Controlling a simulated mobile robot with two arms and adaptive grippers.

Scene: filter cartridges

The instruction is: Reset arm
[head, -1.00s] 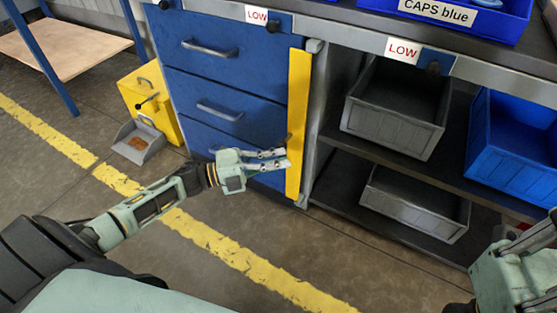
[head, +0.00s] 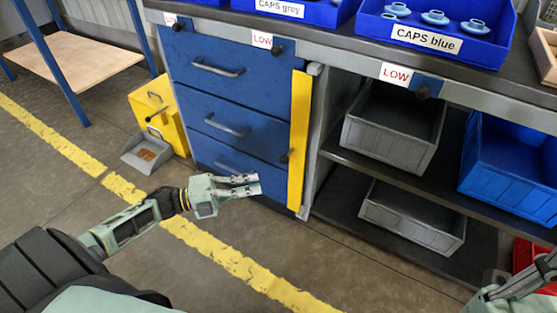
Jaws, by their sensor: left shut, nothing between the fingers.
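My left gripper (head: 252,184) is pale green with slim metal fingers. It is shut and empty, in front of the lower part of the blue drawer cabinet (head: 190,98), with its fingers pointing right. The yellow upright strip (head: 298,140) on the cabinet's right edge stands a little to the right of the fingertips, apart from them. My right arm shows only in part at the lower right corner; its fingers cannot be made out clearly.
Grey bins (head: 392,135) and a blue bin (head: 512,165) sit on shelves at the right. Blue trays labelled CAPS blue (head: 426,38) and CAPS grey (head: 280,8) stand on the bench. A yellow box (head: 160,112) and a dustpan (head: 147,152) are left. The floor in front is clear.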

